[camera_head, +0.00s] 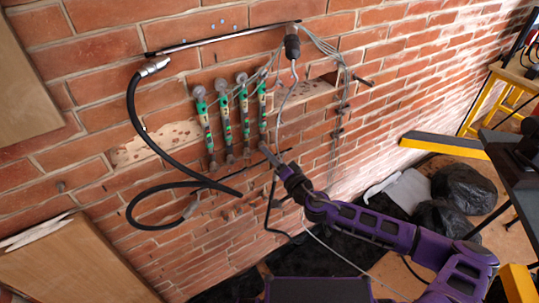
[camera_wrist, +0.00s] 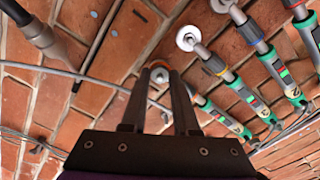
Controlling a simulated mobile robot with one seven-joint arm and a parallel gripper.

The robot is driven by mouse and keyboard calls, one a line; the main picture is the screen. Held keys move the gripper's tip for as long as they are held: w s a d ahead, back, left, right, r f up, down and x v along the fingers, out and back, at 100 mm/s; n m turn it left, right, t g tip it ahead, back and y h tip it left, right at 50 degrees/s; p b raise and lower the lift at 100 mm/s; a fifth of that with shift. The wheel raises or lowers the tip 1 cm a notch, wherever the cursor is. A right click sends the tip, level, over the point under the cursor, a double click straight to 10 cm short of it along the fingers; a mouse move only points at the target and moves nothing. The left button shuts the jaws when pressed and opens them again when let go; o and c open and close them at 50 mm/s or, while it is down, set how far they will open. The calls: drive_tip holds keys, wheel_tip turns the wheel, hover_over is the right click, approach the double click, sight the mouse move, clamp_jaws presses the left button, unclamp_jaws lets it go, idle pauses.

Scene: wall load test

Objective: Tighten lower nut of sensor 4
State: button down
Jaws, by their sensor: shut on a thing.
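Several slim sensors with green labels hang side by side on the brick wall. The rightmost, sensor 4 (camera_head: 262,100), has my gripper (camera_head: 265,148) at its lower end. In the wrist view my gripper (camera_wrist: 157,78) has its two fingers on either side of a round metal nut (camera_wrist: 158,72) with an orange ring, and is shut on it. Part of sensor 4 (camera_wrist: 222,115) shows right of the fingers; its stretch near the nut is hidden behind the right finger. The neighbouring sensor (camera_wrist: 215,64) with a yellow ring lies clear of the fingers.
A black hose (camera_head: 135,105) loops left of the sensors. Thin cables (camera_head: 335,55) run from a connector (camera_head: 292,42) at upper right. A grey cable (camera_wrist: 60,72) crosses behind the fingers. Black bags (camera_head: 462,188) and a yellow-black beam (camera_head: 445,145) lie right.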

drive_tip(key=shift+f, duration=0.15)
drive_tip(key=c, duration=0.7)
unclamp_jaws()
drive_tip(key=shift+o, duration=0.2)
drive_tip(key=b+v, duration=0.2)
drive_tip(key=v, duration=1.5)
drive_tip(key=shift+s+d, duration=0.2)
